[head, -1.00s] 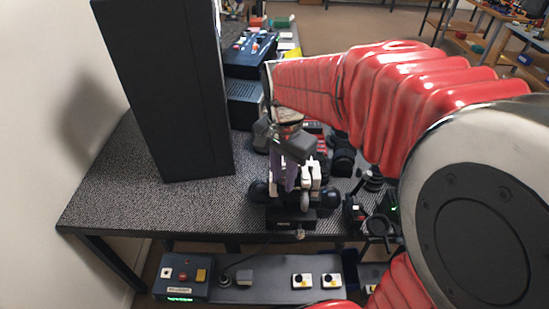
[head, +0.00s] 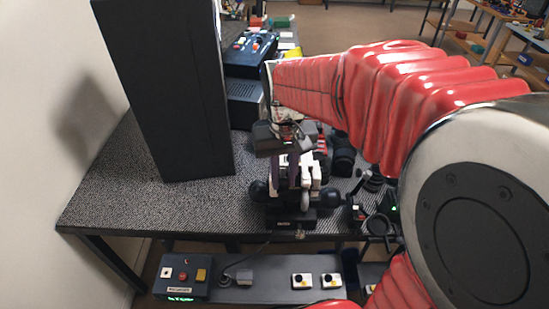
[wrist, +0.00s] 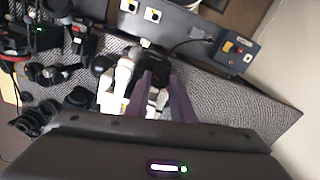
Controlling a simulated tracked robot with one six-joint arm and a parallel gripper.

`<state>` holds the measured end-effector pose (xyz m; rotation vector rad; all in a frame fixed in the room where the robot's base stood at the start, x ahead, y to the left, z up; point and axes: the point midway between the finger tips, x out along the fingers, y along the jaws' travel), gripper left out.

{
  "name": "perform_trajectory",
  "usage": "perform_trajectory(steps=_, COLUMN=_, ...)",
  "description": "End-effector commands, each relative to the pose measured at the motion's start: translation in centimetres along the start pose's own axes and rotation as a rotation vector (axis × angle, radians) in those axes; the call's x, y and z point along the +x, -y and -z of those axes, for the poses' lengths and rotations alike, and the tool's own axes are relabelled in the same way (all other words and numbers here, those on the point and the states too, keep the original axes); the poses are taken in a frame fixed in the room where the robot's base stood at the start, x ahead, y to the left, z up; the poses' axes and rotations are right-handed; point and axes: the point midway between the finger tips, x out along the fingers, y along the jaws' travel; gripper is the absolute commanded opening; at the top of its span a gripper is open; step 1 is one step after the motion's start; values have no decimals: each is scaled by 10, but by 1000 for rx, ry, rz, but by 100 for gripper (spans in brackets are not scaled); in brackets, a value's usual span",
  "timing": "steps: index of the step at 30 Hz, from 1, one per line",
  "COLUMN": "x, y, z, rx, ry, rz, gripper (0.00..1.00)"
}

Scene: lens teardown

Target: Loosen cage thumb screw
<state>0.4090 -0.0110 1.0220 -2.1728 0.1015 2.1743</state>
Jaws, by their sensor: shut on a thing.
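The white and black lens-cage fixture (head: 314,178) stands upright near the front edge of the grey bench, with dark round knobs at its sides. It also shows in the wrist view (wrist: 123,78). My gripper (head: 291,186) points down at this fixture, its two purple fingers in among the white parts. In the wrist view my gripper (wrist: 160,82) has its fingers close together over the fixture. It is shut on a small part that I take to be the cage thumb screw; the fingers hide it.
A tall black cabinet (head: 165,90) stands left of the fixture. Black lens parts (head: 343,155) and a small stand (head: 372,180) are close on the right. A control box (head: 183,277) sits on the lower shelf. Bare bench (head: 140,205) lies at the left.

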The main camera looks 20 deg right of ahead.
Motion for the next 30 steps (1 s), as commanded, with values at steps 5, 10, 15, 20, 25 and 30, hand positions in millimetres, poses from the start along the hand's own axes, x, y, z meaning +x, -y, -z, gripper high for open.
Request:
perform_trajectory(steps=5, x=-1, y=0, z=0, rx=-165, ry=-2, rz=0, gripper=0)
perform_trajectory(steps=10, x=-1, y=0, z=0, rx=-318, ry=-2, rz=0, gripper=0)
perform_trajectory(steps=15, x=-1, y=0, z=1, rx=-442, ry=-2, rz=0, gripper=0)
perform_trajectory(steps=20, x=-1, y=0, z=1, rx=-523, ry=-2, rz=0, gripper=0)
perform_trajectory(steps=25, x=-1, y=0, z=1, rx=-567, ry=-2, rz=-1, gripper=0)
perform_trajectory(steps=30, x=-1, y=0, z=1, rx=-581, ry=-3, rz=-1, gripper=0)
